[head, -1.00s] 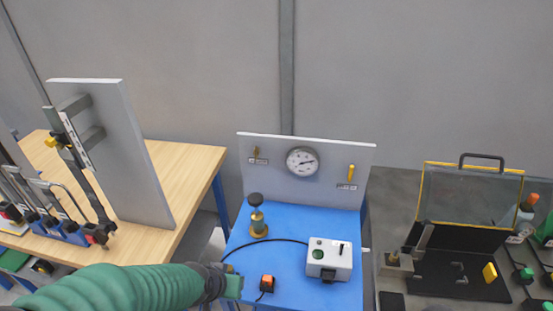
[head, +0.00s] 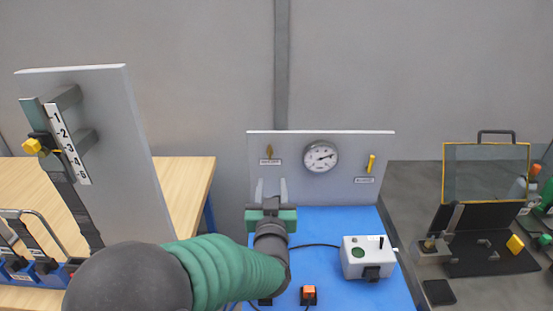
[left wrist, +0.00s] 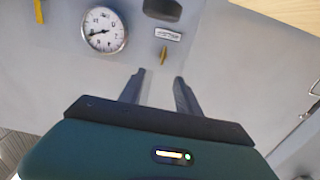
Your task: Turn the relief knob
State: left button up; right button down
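A small brass knob (head: 269,150) with a label (head: 269,161) under it is on the upright grey panel (head: 225,165), left of the gauge. A yellow lever-like handle (head: 371,163) with its own label (head: 364,180) is on the right. I cannot read either label surely. My left gripper (head: 271,185) is open and empty, pointing at the panel just below the brass knob. In the upside-down left wrist view, the brass knob (left wrist: 163,55) shows just beyond the open fingertips (left wrist: 159,76), apart from them. My right gripper is out of view.
A round gauge (head: 320,157) is between the two panel fittings. A white box (head: 367,257) and an orange switch (head: 308,294) are on the blue table (head: 325,225). A wooden bench (head: 190,185) with a tall board (head: 100,140) is at the left.

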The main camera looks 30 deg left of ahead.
aim_at(270, 154)
pick_arm(q)
jog(key=x, duration=0.4)
jog(key=a+x, duration=0.1)
jog(key=x, duration=0.4)
jog(key=p+x, duration=0.1)
jog(key=x, duration=0.4)
jog(key=shift+s+a+f, duration=0.2)
jog(key=shift+s+a, duration=0.05)
jog(key=shift+s, duration=0.05)
jog(key=shift+w+d, duration=0.1)
jog(key=shift+w, duration=0.1)
jog(key=shift+d+r, duration=0.25)
jog(key=shift+d, duration=0.25)
jog(key=shift+c, duration=0.2)
jog(key=shift+s+a+f, duration=0.1)
jog(key=shift+a, duration=0.2)
grip_shut()
